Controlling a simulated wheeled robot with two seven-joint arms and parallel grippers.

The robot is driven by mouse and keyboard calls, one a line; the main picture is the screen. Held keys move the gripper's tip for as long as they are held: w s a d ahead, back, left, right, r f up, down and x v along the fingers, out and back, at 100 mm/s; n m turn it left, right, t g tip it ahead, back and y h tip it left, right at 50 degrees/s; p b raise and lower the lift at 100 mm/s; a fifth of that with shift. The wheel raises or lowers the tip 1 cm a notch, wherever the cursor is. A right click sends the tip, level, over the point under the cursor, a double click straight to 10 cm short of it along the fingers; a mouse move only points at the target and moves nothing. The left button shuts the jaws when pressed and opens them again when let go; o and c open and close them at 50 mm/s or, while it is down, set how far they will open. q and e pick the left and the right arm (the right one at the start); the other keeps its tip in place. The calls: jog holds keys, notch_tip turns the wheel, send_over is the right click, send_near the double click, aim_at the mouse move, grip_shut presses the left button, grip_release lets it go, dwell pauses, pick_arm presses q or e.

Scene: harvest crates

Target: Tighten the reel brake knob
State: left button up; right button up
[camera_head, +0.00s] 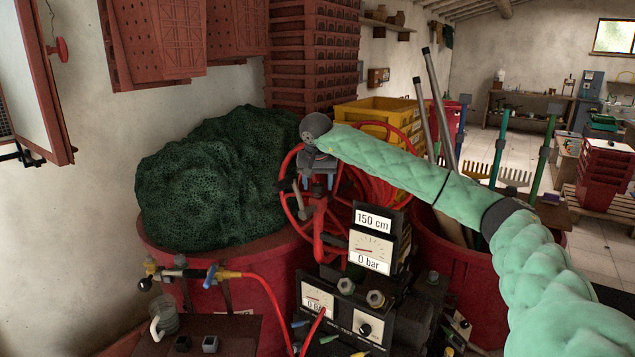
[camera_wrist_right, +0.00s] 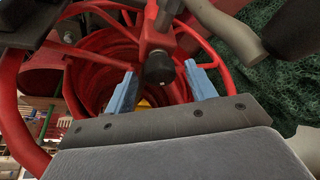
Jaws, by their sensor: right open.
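The red hose reel (camera_head: 345,205) stands in the middle of the head view, with spokes and a rim. In the right wrist view the reel (camera_wrist_right: 95,85) fills much of the picture, with red hose coiled inside. A dark round knob (camera_wrist_right: 159,67) on a red bracket, seemingly the brake knob, lies between the blue fingers of my right gripper (camera_wrist_right: 162,84). There is a gap on each side of it. In the head view my right gripper (camera_head: 317,180) is open at the reel's upper front and hides the knob. My left gripper is not in view.
A grey crank handle (camera_head: 300,203) sits close to the gripper; it also shows in the wrist view (camera_wrist_right: 228,30). A gauge stack (camera_head: 372,240) stands below my right arm. Green netting (camera_head: 205,185) fills a red tub at left. Yellow crates (camera_head: 375,112) stand behind.

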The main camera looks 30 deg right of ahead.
jog(key=shift+w+f, duration=0.1)
jog(key=shift+f, duration=0.1)
jog(key=c, duration=1)
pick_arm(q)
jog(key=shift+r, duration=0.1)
pick_arm(e)
jog(key=shift+o, duration=0.2)
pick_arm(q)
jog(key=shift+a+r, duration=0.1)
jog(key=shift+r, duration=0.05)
pick_arm(e)
jog(key=shift+m, duration=0.4)
jog(key=shift+a+r+m+g+h+p, duration=0.1)
jog(key=shift+m+g+h+p, duration=0.3)
jog(key=shift+m, duration=0.6)
jog(key=shift+w+m+h+p, duration=0.1)
jog(key=shift+m+h+p, duration=0.25)
jog(key=shift+m, duration=0.65)
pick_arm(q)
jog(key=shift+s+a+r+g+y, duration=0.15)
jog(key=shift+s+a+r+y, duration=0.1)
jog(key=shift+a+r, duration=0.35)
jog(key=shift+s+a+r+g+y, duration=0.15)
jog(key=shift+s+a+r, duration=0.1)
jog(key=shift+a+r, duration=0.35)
pick_arm(e)
jog(key=shift+m+g, duration=0.5)
jog(key=shift+m, duration=0.2)
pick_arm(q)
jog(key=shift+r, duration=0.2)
